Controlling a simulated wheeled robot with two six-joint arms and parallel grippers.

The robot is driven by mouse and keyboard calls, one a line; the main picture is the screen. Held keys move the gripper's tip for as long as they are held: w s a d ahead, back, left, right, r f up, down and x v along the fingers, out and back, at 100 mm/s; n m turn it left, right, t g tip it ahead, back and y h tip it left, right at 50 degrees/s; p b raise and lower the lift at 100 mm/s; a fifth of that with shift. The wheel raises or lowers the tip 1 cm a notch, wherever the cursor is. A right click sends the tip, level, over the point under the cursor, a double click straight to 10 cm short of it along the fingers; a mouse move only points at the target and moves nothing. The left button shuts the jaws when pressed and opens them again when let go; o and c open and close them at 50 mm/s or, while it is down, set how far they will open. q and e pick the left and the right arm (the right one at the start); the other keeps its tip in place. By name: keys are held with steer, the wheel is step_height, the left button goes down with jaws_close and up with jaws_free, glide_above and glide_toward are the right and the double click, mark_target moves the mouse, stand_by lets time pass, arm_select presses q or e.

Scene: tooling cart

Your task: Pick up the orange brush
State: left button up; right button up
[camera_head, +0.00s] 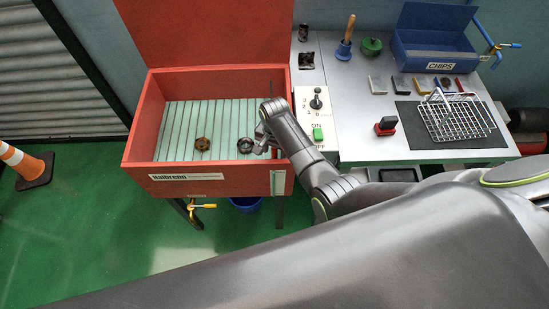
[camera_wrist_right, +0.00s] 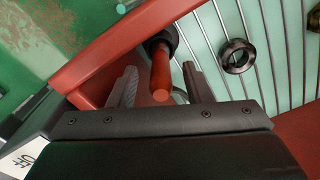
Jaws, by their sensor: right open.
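The orange brush (camera_wrist_right: 161,76) shows in the right wrist view as a reddish-orange round handle with a dark round part at its far end. It stands near the red wall of the parts washer basin. My right gripper (camera_wrist_right: 161,88) is open, with one finger on each side of the handle and visible gaps; I see no contact. In the head view my right gripper (camera_head: 262,148) is low over the front right of the red basin (camera_head: 135,150), and the brush cannot be made out there. My left gripper is not in view.
A dark metal ring (camera_wrist_right: 237,56) lies on the slatted basin floor beside the gripper. A brown hex nut (camera_head: 202,144) lies further left. A control panel with a green button (camera_head: 318,134) and a bench with a wire basket (camera_head: 458,117) stand to the right.

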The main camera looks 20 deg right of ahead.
steer(key=shift+c, duration=0.2)
steer(key=c, duration=0.9)
jaws_close()
steer(key=shift+r, duration=0.1)
